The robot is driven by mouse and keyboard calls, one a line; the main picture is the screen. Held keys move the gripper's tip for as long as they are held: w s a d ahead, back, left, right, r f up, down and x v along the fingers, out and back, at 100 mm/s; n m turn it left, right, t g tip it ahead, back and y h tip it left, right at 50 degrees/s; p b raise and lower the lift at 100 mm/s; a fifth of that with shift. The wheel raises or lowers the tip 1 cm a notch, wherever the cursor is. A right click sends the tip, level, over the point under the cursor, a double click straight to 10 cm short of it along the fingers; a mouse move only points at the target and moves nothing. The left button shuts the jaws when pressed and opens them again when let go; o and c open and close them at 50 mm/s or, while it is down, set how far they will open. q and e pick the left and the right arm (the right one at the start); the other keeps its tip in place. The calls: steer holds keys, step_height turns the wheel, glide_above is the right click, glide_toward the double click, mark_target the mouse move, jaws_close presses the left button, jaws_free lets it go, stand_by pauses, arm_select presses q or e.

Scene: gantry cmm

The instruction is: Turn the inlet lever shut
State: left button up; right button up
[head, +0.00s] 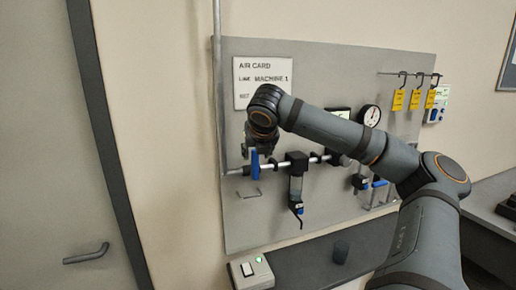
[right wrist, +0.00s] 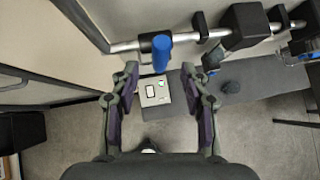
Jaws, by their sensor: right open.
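The blue inlet lever (head: 255,166) is at the left end of the horizontal air pipe on the grey panel. In the head view it stands roughly upright, crosswise to the pipe. In the right wrist view the blue lever (right wrist: 161,52) shows between the lines of my two fingers, just past the tips. My right gripper (right wrist: 159,78) is open and empty, with a finger to each side of the lever and gaps between. In the head view my right gripper (head: 262,146) is at the lever, its fingertips hard to make out. My left gripper is not in view.
A filter unit (head: 297,178) hangs from the pipe right of the lever. A gauge (head: 370,115) and yellow tags (head: 414,99) are further right. A wire hook (head: 249,194) is below the lever. A switch box (head: 251,271) stands below the panel.

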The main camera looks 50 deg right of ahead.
steer(key=v, duration=0.5)
steer(key=shift+f, duration=0.1)
steer(key=shift+s, duration=0.1)
